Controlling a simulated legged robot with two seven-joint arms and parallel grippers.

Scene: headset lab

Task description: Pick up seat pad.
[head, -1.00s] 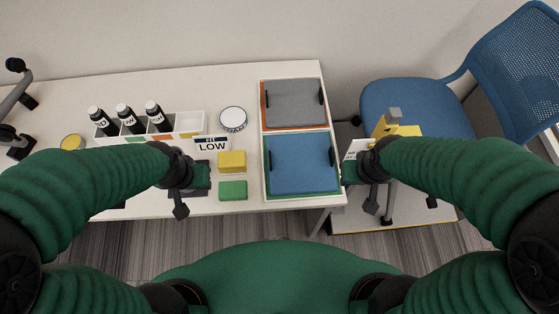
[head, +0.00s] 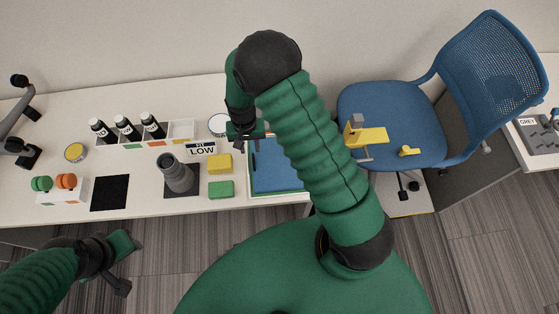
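A flat blue pad (head: 275,178) with dark handles lies in a green-rimmed tray (head: 250,196) at the right end of the white table. My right forearm covers its right part. I cannot tell whether this pad or the grey one beyond it is the seat pad; the grey pad is hidden behind my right arm now. My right gripper (head: 247,131) points down over the far left corner of the blue pad's tray and looks open, with nothing seen in it. My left gripper (head: 121,262) is off the table's front edge, over the floor; its finger gap is unclear.
Yellow (head: 219,164) and green (head: 221,189) blocks, a grey cylinder (head: 178,175) and a bottle rack (head: 181,131) stand left of the tray. A blue chair (head: 395,115) with a yellow part (head: 368,138) stands right of the table.

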